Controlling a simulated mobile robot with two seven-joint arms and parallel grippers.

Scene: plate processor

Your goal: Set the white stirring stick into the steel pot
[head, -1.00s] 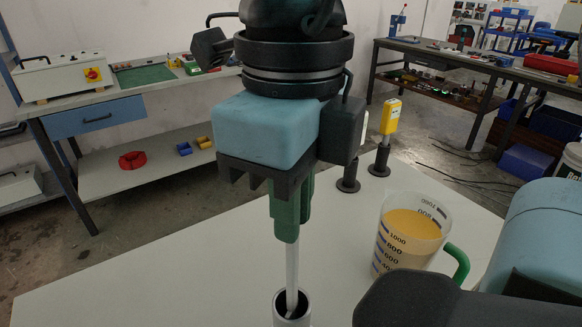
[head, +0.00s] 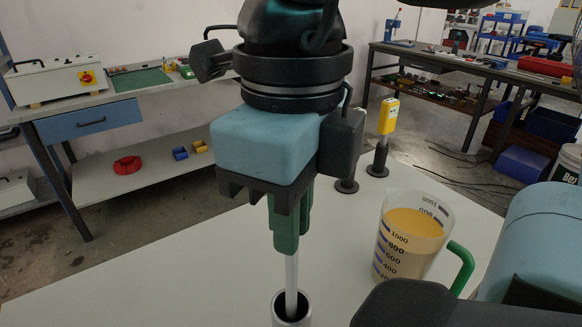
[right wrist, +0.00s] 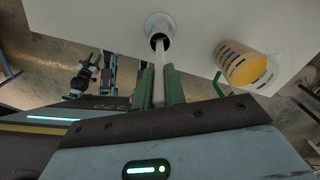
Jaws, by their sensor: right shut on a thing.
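My right gripper (head: 290,228) has green fingers and is shut on the upper part of the white stirring stick (head: 291,272), above the steel pot (head: 304,312). The stick hangs nearly upright, and its lower end passes into the pot's open mouth. The tip is hidden inside. In the right wrist view, the stick (right wrist: 158,85) runs from between the green fingers (right wrist: 159,86) to the round pot (right wrist: 163,23) mouth. My left gripper cannot be made out.
A measuring beaker (head: 405,250) with orange liquid and a green handle stands right of the pot on the white table (head: 170,280). A yellow device (head: 388,116) on a dark stand is behind it. The tabletop left of the pot is clear.

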